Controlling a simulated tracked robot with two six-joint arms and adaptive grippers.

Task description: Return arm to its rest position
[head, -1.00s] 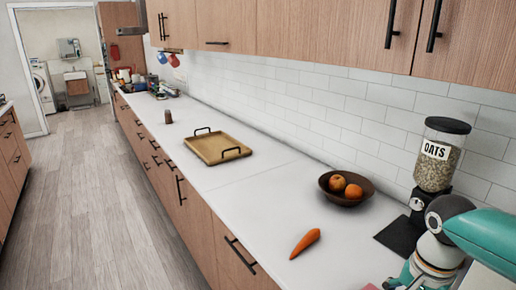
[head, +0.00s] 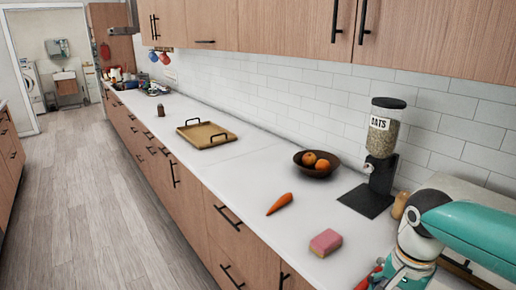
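One of my arms, teal and white, comes in from the right edge over the near end of the counter in the head view. It bends down toward the bottom edge, and its gripper is cut off or too unclear to make out. My other arm is not in view. A red thing shows beside the arm at the bottom edge, too cropped to name. The white counter (head: 240,170) runs along the wall. On it are a carrot (head: 280,204) and a pink sponge (head: 325,242), both apart from my arm.
A bowl (head: 317,165) with oranges and an oats dispenser (head: 383,150) stand by the wall. A wooden tray (head: 205,136) with black handles and a brown shaker (head: 160,110) are farther back. The grey floor (head: 75,200) at left is clear.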

